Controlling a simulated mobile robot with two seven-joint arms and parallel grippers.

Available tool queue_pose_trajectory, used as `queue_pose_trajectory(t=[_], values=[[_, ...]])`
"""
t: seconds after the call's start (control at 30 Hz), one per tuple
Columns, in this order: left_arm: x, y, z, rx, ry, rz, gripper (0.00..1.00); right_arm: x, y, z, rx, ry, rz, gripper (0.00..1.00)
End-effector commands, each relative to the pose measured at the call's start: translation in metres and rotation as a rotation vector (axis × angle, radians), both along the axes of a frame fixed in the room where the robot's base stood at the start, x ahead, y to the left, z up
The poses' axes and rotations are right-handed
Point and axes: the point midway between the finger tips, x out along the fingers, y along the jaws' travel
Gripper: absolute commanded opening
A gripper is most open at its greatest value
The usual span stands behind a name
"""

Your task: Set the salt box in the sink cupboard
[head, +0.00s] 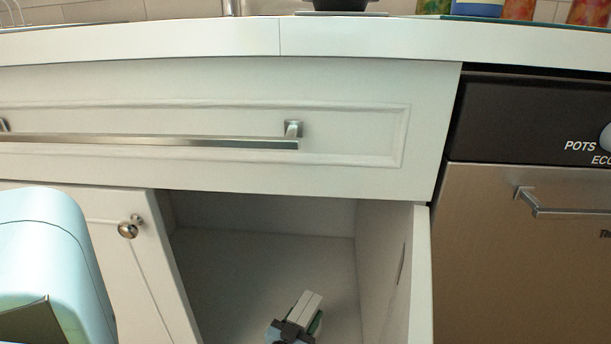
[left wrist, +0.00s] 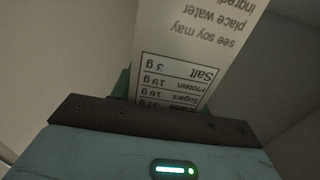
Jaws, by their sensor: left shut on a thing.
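The sink cupboard (head: 265,255) stands open below the counter. My left gripper (head: 295,328) is low at the bottom edge of the head view, in the cupboard opening. It is shut on the salt box (head: 309,305), a pale box with some green at its side. In the left wrist view the box (left wrist: 190,55) shows a white face with upside-down printed text. The gripper's dark jaw (left wrist: 150,120) lies across its near end. The lower part of the gripper is cut off in the head view. My right gripper is not in view.
The right cupboard door (head: 418,280) stands swung open. The left door (head: 110,260) has a round knob. A drawer with a long bar handle (head: 190,141) is above, and a dishwasher (head: 530,260) is at the right. The visible cupboard floor is bare behind the box.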

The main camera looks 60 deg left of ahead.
Motion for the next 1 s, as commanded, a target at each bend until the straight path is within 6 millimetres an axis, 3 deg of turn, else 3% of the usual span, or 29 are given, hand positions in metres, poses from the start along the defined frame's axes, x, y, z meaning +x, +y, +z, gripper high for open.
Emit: queue_pose_trajectory(t=[0.2, 0.23, 0.4, 1.0], values=[[0.0005, 0.0004, -0.0021, 0.0, -0.001, 0.0, 0.0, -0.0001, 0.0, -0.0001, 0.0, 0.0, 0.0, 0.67], [0.0001, 0.0002, -0.0032, 0.0, 0.001, 0.0, 0.46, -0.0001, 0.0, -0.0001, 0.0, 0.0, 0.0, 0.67], [0.0, 0.0001, -0.0027, 0.0, 0.001, 0.0, 0.67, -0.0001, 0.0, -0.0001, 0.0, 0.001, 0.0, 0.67], [-0.0037, -0.001, 0.0002, -0.001, 0.002, -0.001, 0.67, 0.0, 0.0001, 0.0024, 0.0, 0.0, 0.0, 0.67]])
